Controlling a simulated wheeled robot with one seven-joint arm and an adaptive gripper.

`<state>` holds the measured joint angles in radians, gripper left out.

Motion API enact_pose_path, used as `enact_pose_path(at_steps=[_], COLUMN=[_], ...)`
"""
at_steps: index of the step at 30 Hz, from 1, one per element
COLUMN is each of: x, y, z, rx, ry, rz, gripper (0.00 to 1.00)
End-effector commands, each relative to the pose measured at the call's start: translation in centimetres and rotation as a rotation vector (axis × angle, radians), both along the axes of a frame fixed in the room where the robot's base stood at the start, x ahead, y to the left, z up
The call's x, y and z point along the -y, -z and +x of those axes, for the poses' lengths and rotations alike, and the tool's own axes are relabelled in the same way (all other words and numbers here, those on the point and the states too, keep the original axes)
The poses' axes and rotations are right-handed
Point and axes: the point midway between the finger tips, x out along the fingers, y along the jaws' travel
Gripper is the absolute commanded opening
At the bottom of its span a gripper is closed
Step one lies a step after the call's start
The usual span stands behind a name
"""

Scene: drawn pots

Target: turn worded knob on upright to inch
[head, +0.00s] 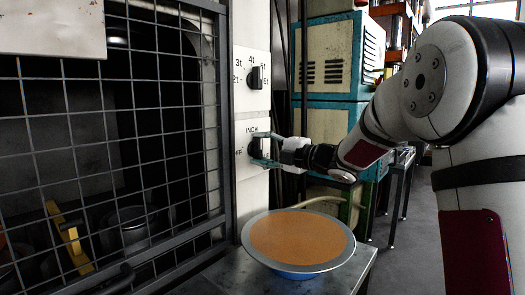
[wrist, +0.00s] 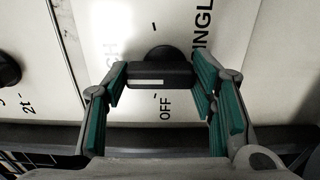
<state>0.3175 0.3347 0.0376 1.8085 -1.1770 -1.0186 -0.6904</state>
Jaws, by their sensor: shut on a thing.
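The upright (head: 250,105) carries a lower worded knob (head: 253,147), black, with INCH above it and OFF to its left in the head view. My gripper (head: 263,150) is shut on this knob. In the wrist view the black knob (wrist: 161,76) sits between the green-padded fingers of my gripper (wrist: 161,84), one at each end of its bar. A white line on the bar points left there, toward the partly glare-hidden INCH word. OFF (wrist: 165,107) reads below the knob and SINGL to the right.
An upper knob (head: 255,77) marked in tonnes sits above on the upright. An orange-filled bowl (head: 298,268) stands on a metal table (head: 220,279) below my gripper. A wire mesh guard (head: 120,130) stands left. A cream and teal cabinet (head: 327,55) stands behind.

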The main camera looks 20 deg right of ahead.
Motion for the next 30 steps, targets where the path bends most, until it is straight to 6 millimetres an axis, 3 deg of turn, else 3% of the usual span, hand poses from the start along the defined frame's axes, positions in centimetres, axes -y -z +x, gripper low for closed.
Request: enact_pose_path(at_steps=[2,3,5,17,30], x=[0.0,0.0,0.0,0.3,5.0], y=[0.1,0.1,0.1,0.0,0.0], z=[0.0,0.0,0.0,-0.4,-6.9], rx=[-0.003,-0.003,-0.002,-0.001,-0.001], ry=[-0.001,-0.001,-0.001,0.001,0.003], rz=[-0.001,-0.001,0.000,0.000,-0.001], gripper=[0.24,0.60,0.72,0.72,0.72])
